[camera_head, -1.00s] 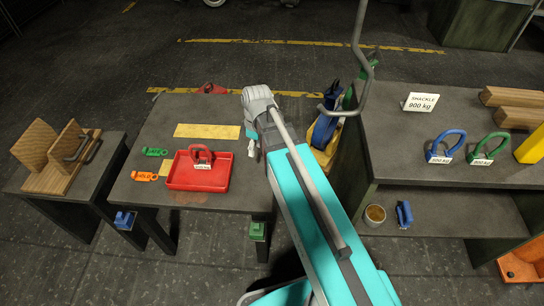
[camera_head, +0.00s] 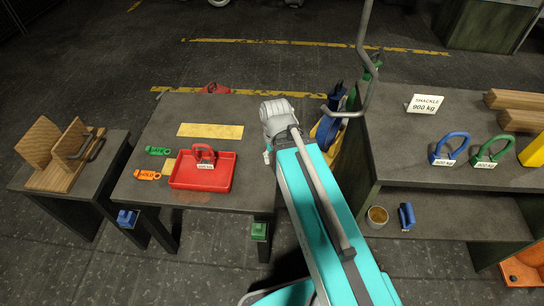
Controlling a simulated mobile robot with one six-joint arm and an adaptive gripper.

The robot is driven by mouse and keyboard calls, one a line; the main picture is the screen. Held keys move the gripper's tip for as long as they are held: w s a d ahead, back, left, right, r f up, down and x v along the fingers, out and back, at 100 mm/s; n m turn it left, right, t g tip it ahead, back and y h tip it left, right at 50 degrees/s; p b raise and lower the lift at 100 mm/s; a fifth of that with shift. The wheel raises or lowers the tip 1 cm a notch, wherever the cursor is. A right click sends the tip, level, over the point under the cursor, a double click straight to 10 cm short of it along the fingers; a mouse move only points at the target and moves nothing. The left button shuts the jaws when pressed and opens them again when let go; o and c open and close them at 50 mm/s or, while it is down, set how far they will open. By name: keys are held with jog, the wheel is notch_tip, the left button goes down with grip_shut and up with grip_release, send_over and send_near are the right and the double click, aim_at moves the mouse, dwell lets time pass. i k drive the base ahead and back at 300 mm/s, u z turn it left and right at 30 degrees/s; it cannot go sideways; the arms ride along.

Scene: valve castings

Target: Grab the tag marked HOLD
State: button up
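The orange tag marked HOLD (camera_head: 147,175) lies flat near the left front part of the dark table (camera_head: 200,111), left of the red tray. A green tag (camera_head: 158,151) with lettering too small to read lies just behind it. My arm reaches over the table's right edge, to the right of the tags and well apart from them. My gripper is mostly hidden behind my arm's end; only a small part near the table's right edge may show, and its fingers cannot be made out.
A red tray (camera_head: 187,184) holds a red shackle (camera_head: 205,153) with a white label. A yellow sheet (camera_head: 211,130) lies behind it. A smaller table (camera_head: 112,148) with wooden holders stands left. A shelf unit (camera_head: 400,154) with shackles stands right. The dark table's left rear is clear.

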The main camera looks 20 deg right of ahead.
aim_at(148, 175)
jog(key=u, duration=0.55)
jog(key=i, duration=0.1)
jog(key=u, duration=0.6)
